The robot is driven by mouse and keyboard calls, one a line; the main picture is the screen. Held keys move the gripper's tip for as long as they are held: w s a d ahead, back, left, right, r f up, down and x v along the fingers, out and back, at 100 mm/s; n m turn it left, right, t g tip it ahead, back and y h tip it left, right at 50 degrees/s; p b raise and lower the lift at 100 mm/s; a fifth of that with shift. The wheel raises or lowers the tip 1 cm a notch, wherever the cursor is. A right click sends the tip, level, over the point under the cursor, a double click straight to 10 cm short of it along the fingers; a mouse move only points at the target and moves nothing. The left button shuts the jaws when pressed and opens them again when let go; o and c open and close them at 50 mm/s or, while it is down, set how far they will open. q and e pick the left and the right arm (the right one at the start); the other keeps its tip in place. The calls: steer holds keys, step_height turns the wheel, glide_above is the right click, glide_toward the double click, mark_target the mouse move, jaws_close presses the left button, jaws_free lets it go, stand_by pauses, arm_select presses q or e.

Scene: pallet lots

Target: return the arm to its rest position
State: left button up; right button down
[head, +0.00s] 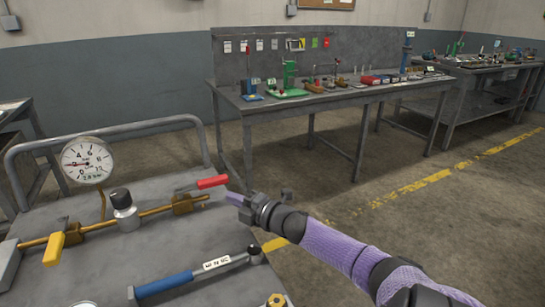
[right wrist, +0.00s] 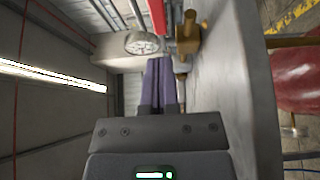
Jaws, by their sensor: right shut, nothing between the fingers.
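My right arm reaches in from the lower right of the head view. Its right gripper (head: 234,198) is over the right side of the grey cart, close to the red valve handle (head: 212,182). In the right wrist view the purple fingers of the right gripper (right wrist: 160,66) lie side by side, shut with nothing between them. Beyond the fingertips are the red handle (right wrist: 158,14), a brass fitting (right wrist: 188,40) and the round gauge (right wrist: 142,43). I cannot tell how large the gap to the handle is. My left gripper is not in view.
The grey cart (head: 215,245) carries a brass pipe (head: 155,211) with a pressure gauge (head: 87,160) and yellow handle (head: 57,247). A blue-handled torque wrench (head: 165,284) lies in front. A workbench (head: 262,104) with tools stands behind. The floor between is clear.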

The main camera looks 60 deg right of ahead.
steer(key=s+d+p, duration=0.2)
steer(key=s+p, duration=0.1)
steer(key=s, duration=0.4)
steer(key=s+a+f+m+g+h+p, duration=0.15)
steer(key=s+f+m+g, duration=0.5)
steer(key=f, duration=0.65)
steer(key=s+a+f+m+g+h, duration=0.2)
steer(key=s+a+f+m+g, duration=0.15)
steer(key=s+f, duration=0.75)
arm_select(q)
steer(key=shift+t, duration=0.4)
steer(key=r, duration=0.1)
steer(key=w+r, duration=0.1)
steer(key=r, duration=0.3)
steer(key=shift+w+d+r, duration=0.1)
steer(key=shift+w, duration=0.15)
arm_select(e)
steer(key=s+a+f+m+g+y, duration=0.1)
steer(key=s+a+f+g, duration=0.3)
steer(key=s+a, duration=0.4)
steer(key=s+a+f+m+g+y, duration=0.1)
steer(key=s+a+f+m+g, duration=0.3)
steer(key=s, duration=1)
steer(key=a+f, duration=0.3)
steer(key=a, duration=0.1)
steer(key=shift+s+a+m+g, duration=0.15)
steer(key=shift+a+m+g, duration=0.15)
steer(key=shift+a, duration=0.05)
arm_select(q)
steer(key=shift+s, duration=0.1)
